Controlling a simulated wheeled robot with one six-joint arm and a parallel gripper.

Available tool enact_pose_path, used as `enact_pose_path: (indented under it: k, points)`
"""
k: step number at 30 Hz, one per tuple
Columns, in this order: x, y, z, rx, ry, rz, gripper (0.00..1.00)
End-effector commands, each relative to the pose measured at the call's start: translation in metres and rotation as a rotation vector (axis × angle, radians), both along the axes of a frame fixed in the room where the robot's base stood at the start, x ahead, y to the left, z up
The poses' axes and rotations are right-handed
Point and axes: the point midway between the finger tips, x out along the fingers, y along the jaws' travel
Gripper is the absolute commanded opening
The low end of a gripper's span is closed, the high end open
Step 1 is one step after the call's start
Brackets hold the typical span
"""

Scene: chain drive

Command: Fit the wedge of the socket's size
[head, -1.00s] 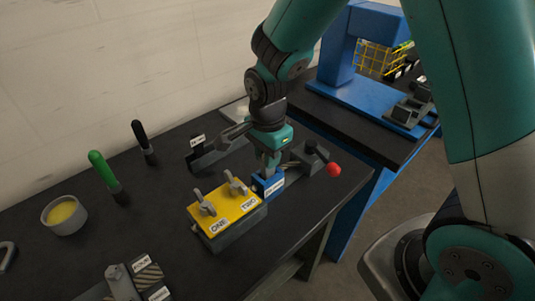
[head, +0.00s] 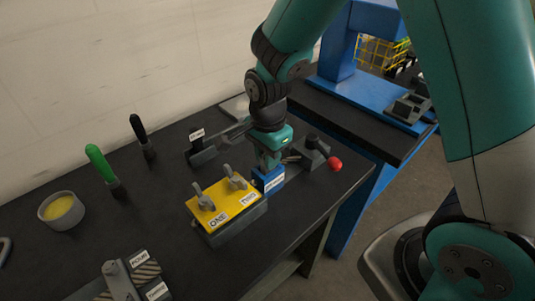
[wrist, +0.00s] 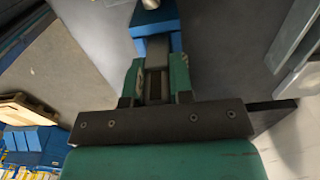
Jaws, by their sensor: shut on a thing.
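The block's label is too small to read. In the wrist view the blue block (wrist: 152,22) shows beyond the two teal fingers (wrist: 154,80), with a dark grey part between them. I cannot tell whether the block touches the bench. No socket can be told for certain; a dark grey piece with a small label (head: 203,155) stands behind to the left.
The yellow-topped box (head: 225,204), marked ONE and TWO, has two levers and stands close to the gripper. A red-knobbed grey fixture (head: 311,153) is to the right. Green (head: 102,169) and black (head: 143,138) handles, a bowl (head: 62,211) and a striped fixture (head: 128,276) lie left.

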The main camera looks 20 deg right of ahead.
Motion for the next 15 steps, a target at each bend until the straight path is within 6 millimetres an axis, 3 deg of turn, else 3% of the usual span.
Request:
enact_pose_path:
  k: [15]
  points:
    - [0.0003, 0.0001, -0.0101, 0.0, -0.001, 0.0, 0.0]
